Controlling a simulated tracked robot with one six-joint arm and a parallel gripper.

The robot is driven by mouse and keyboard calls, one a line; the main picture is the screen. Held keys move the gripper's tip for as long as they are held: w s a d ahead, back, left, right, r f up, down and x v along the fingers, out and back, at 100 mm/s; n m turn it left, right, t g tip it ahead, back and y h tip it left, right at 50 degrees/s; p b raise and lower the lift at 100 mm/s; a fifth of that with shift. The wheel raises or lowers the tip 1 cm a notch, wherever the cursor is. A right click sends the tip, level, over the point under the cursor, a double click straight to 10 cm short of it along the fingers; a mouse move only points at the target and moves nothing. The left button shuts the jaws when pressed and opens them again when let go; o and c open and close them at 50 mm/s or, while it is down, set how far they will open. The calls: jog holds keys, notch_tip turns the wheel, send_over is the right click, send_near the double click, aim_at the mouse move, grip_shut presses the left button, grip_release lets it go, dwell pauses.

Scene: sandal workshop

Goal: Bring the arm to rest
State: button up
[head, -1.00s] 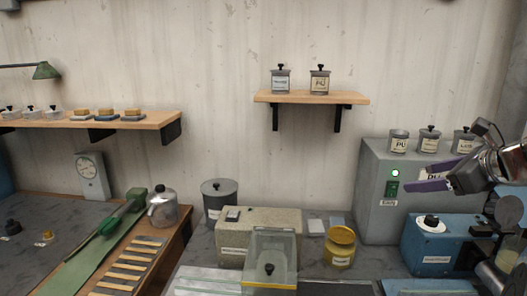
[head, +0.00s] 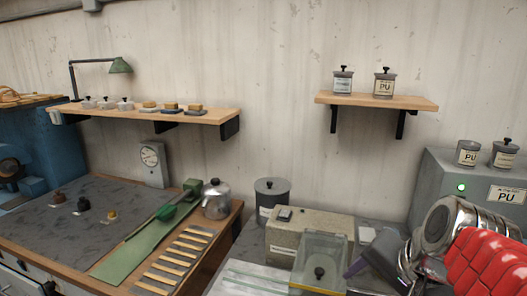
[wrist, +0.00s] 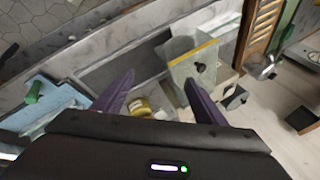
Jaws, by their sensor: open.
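My gripper (head: 372,258) is at the lower right of the head view, partly hidden behind my own silver and red arm links. A purple finger shows there, beside the clear-lidded box (head: 318,262). In the wrist view my gripper (wrist: 160,94) has two purple fingers, set well apart with nothing held between them. The wrist camera looks down past the fingers onto the bench. A yellow-lidded jar (wrist: 138,106) shows beyond the gap, and the clear-lidded box (wrist: 193,65) lies beyond the right finger.
A beige box (head: 296,236), a grey canister (head: 271,196) and a metal kettle (head: 215,201) stand left of the arm. A grey cabinet (head: 436,182) with a green light stands at the right. Two jars stand on a wall shelf (head: 400,101). The wall between the shelves is clear.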

jog(key=s+a+f+n+h, duration=0.1)
jog(key=s+a+f+n, duration=0.3)
jog(key=n, duration=0.5)
jog(key=shift+s+a+f+n, duration=0.3)
jog(key=shift+s+f, duration=0.65)
jog(key=shift+s, duration=0.6)
